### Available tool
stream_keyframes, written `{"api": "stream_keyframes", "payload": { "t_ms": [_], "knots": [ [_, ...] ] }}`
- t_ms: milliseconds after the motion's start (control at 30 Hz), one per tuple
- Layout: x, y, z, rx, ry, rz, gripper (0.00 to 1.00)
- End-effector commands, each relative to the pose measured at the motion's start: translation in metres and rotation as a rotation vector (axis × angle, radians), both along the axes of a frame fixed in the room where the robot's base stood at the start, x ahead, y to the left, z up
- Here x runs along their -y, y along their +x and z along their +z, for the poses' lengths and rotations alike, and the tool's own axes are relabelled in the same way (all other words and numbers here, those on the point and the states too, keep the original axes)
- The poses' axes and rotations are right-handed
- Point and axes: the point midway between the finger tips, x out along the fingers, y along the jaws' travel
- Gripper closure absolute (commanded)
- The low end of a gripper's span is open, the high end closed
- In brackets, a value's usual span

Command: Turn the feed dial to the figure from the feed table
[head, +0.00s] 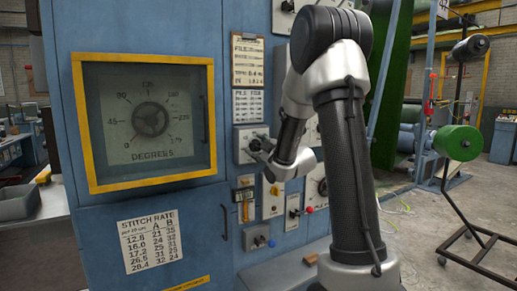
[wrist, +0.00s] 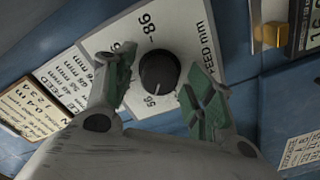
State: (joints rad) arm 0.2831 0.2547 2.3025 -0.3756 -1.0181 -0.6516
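The feed dial (wrist: 159,72) is a round black knob on a white plate (wrist: 205,25) lettered FEED mm, in the wrist view. A small pale mark shows on the knob's lower left, near a figure that looks like 55. My gripper (wrist: 158,62) is open, with one green-padded finger on each side of the knob. I cannot tell whether either finger touches it. In the head view, my gripper (head: 262,151) is in front of the plate (head: 242,137) and hides the knob. A feed card (wrist: 66,80) is partly hidden by the left finger.
Two printed cards (head: 248,60) hang above the dial on the blue cabinet. Left is a yellow-framed degrees gauge (head: 150,118), with a stitch rate card (head: 150,240) below. Other controls, including a switch panel (head: 273,200), sit close below my gripper. A green roll (head: 458,142) stands right.

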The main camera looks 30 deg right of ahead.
Motion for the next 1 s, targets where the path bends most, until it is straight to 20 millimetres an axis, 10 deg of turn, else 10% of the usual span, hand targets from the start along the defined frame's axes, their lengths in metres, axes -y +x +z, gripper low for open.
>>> {"api": "stream_keyframes", "payload": {
  "t_ms": [1000],
  "knots": [
    [0.003,-0.075,0.000,0.000,0.000,0.000,0.45]
  ]
}}
